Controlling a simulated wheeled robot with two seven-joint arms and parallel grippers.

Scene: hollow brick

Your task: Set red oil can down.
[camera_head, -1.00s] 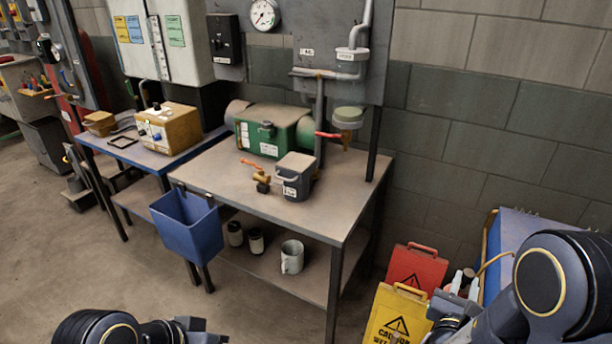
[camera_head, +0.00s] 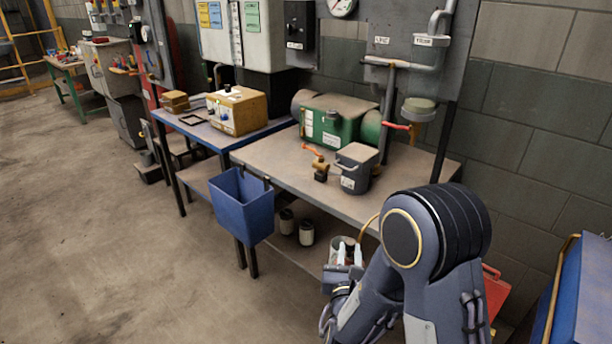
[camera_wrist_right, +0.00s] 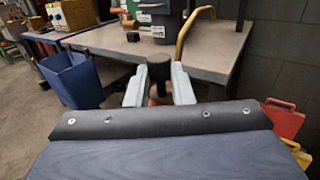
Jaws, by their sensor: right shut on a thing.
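The oil can shows mainly as a curved brass spout (camera_head: 367,224) and, in the right wrist view, a dark cylindrical part (camera_wrist_right: 158,70) with a little red low between the fingers. My right gripper (camera_head: 348,248) is shut on it; the pale fingers (camera_wrist_right: 158,90) stand on either side of it in the right wrist view. Most of the can's body is hidden by the gripper. The gripper is in front of the grey-topped workbench (camera_head: 270,157), near its front edge. My left gripper is out of view.
On the bench stand a dark grey canister (camera_head: 355,170), a brass valve (camera_head: 320,168) and a green box (camera_head: 335,122). A blue bin (camera_head: 242,208) hangs at its front left. The front-left benchtop is clear.

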